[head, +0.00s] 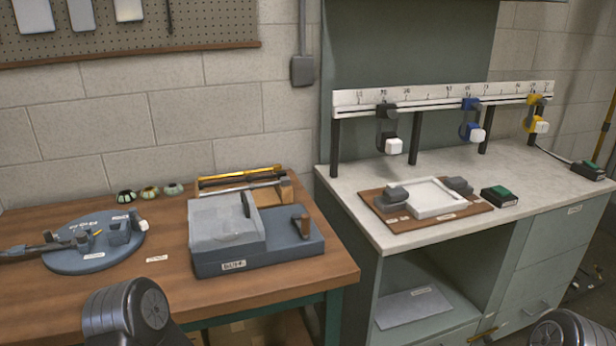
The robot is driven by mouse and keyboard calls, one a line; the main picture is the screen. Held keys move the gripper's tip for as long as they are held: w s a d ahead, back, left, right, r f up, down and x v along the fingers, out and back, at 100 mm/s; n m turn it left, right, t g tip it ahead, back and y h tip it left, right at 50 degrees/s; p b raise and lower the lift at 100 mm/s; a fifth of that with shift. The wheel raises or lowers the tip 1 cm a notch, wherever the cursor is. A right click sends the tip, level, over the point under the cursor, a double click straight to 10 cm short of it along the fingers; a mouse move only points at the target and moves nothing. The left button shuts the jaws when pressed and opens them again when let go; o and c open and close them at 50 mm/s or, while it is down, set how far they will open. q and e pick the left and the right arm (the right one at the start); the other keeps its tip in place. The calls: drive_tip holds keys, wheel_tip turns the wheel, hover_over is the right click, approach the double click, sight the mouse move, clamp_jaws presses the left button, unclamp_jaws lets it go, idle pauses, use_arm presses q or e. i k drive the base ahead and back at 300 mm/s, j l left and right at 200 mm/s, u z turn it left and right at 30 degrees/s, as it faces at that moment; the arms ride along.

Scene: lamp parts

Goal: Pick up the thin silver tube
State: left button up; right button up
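A wooden rack (287,190) stands behind the grey machine on the brown bench. Thin rods lie lengthwise in it. The rear rod (240,177) looks yellow or brassy. The machine hides the lower part of the rack. Neither of my grippers can be made out. Only dark rounded links of my arms show at the bottom edge, one at centre left and one at far right.
The grey machine (260,257) with a raised block stands before the rack. A round blue-grey fixture (70,265) sits at left, with a dark long part across it. Small round pieces (149,191) lie near the wall. The right counter (380,238) holds a white tray (459,205).

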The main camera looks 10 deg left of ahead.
sight(286, 181)
drive_tip(key=i+l+u, duration=0.1)
drive_tip(key=l, duration=0.45)
drive_tip(key=i+l, duration=0.1)
drive_tip(key=l, duration=0.45)
drive_tip(key=i+l+u, duration=0.15)
drive_tip(key=l, duration=0.45)
